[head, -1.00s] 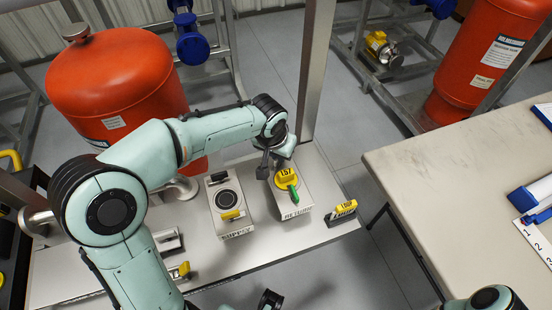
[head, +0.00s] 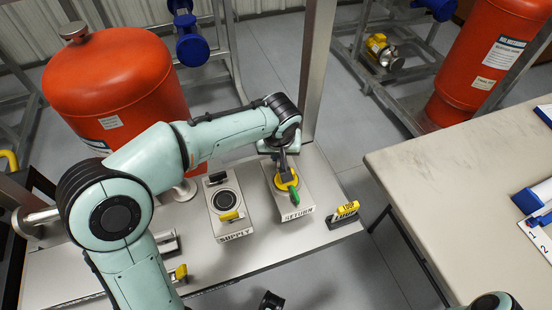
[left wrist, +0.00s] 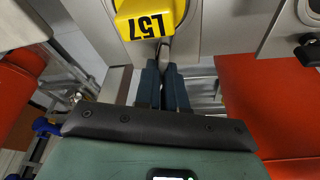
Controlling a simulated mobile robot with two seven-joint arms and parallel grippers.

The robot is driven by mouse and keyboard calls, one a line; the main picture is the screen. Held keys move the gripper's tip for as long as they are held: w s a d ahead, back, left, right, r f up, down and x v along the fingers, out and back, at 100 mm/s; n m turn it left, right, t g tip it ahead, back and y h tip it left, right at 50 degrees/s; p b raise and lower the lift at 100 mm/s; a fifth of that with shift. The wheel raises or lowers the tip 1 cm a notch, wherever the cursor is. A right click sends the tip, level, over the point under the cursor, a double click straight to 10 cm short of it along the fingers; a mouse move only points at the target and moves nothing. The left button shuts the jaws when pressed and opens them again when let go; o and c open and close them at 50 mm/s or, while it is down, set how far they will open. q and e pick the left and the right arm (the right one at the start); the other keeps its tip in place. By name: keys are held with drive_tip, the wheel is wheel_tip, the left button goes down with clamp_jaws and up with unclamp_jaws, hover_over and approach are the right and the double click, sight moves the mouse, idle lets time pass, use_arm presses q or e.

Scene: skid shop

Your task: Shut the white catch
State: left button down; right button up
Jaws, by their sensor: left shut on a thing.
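My left gripper (head: 285,172) points down over the RETURN box (head: 306,200), at its yellow ring and green handle (head: 295,194). In the left wrist view, its dark fingers (left wrist: 165,84) are close together on a thin grey part (left wrist: 164,51), right beside a yellow block marked L57 (left wrist: 148,20). I cannot tell whether this grey part belongs to the block or to a catch. No catch is clearly recognisable as white; the gripper hides part of the RETURN box in the head view. My right gripper is not in view.
The SUPPLY box (head: 240,230), with a round dial and small yellow piece, stands left of the RETURN box. Another yellow block (head: 348,208) sits in a dark holder at the panel's right end. A red tank (head: 105,85) and grey post (head: 319,70) stand behind.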

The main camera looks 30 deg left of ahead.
use_arm(q)
drive_tip(key=shift+f+n+b, duration=0.1)
drive_tip(key=shift+n+b, duration=0.2)
drive_tip(key=shift+n, duration=0.7)
drive_tip(key=shift+n+g+y, duration=0.3)
drive_tip(key=shift+n+y, duration=0.1)
drive_tip(key=shift+n, duration=0.4)
drive_tip(key=c, duration=1.2)
unclamp_jaws()
drive_tip(key=shift+n, duration=0.3)
